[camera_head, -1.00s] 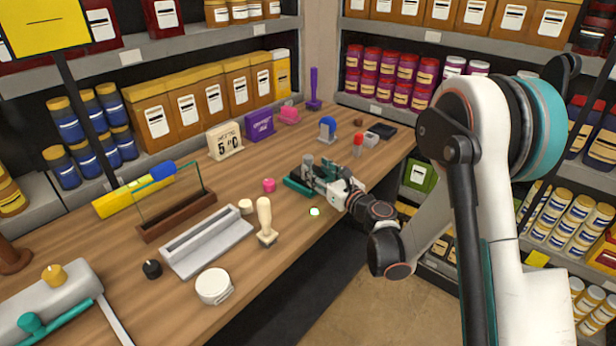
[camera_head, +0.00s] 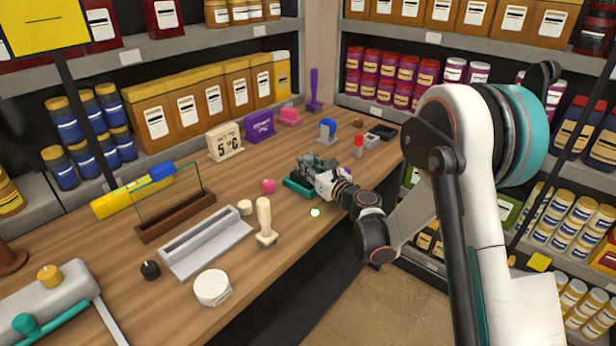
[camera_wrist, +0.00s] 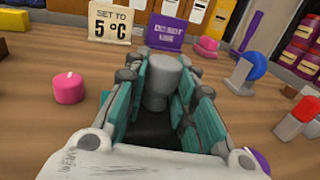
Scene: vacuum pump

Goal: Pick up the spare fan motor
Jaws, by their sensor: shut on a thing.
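The spare fan motor (camera_wrist: 160,88) appears to be the grey cylinder with a rounded top on a dark base. In the wrist view it stands upright between the teal pads of my gripper (camera_wrist: 158,100), which is shut on it. In the head view my gripper (camera_head: 308,172) is low over the right part of the wooden bench, near its front edge. The motor is mostly hidden by the fingers there. I cannot tell whether its underside still touches the bench.
A pink knob (camera_wrist: 68,88) sits left of my gripper; a "5 °C" sign (camera_head: 226,142) and purple sign (camera_head: 259,126) stand behind. A blue-topped item (camera_head: 327,131) and red-topped item (camera_head: 358,145) are to the right.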

